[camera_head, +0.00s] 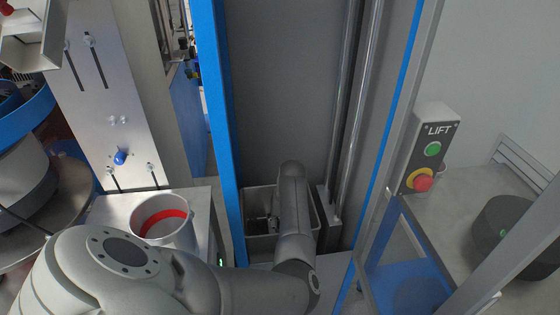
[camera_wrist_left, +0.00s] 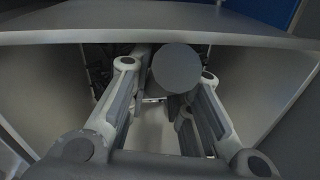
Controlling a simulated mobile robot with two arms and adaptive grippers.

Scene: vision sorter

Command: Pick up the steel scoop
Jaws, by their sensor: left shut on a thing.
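My left arm reaches down into an open steel bin (camera_head: 257,190) in the lift shaft. My left gripper (camera_head: 273,223) is inside the bin and mostly hidden behind my own wrist in the head view. In the left wrist view the gripper (camera_wrist_left: 164,98) is among the bin's grey walls (camera_wrist_left: 45,88), with its fingers closed on the steel scoop. The round grey end of the scoop's handle (camera_wrist_left: 177,68) shows between the fingers. The rest of the scoop is hidden. My right gripper is not in view.
Blue lift posts (camera_head: 214,110) and steel rails stand close around the bin. A LIFT control box (camera_head: 431,150) with green and red buttons is at right. A blue-rimmed round feeder (camera_head: 28,118) is far left.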

